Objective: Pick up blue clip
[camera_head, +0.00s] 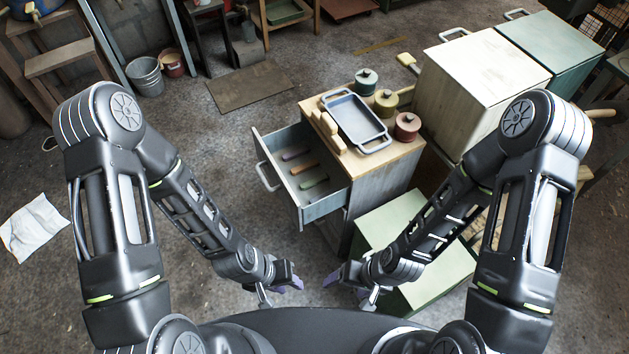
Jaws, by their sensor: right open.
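I cannot make out a blue clip anywhere in the head view. An open grey drawer (326,205) holds a purple item (295,154), an orange item (304,168) and a green item (314,183), lying apart on its floor. My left gripper (291,286) is low in front of the drawer, near my base; its jaw gap is too small to judge. My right gripper (336,278) is open, to the right of the left one, also below the drawer. Neither gripper touches the drawer or its contents.
The cabinet top (400,155) bears a blue-grey tray (357,121) and several lidded pots, including a red one (407,126). A low green box (440,277) stands behind my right forearm. A white chest (485,85) is at the right.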

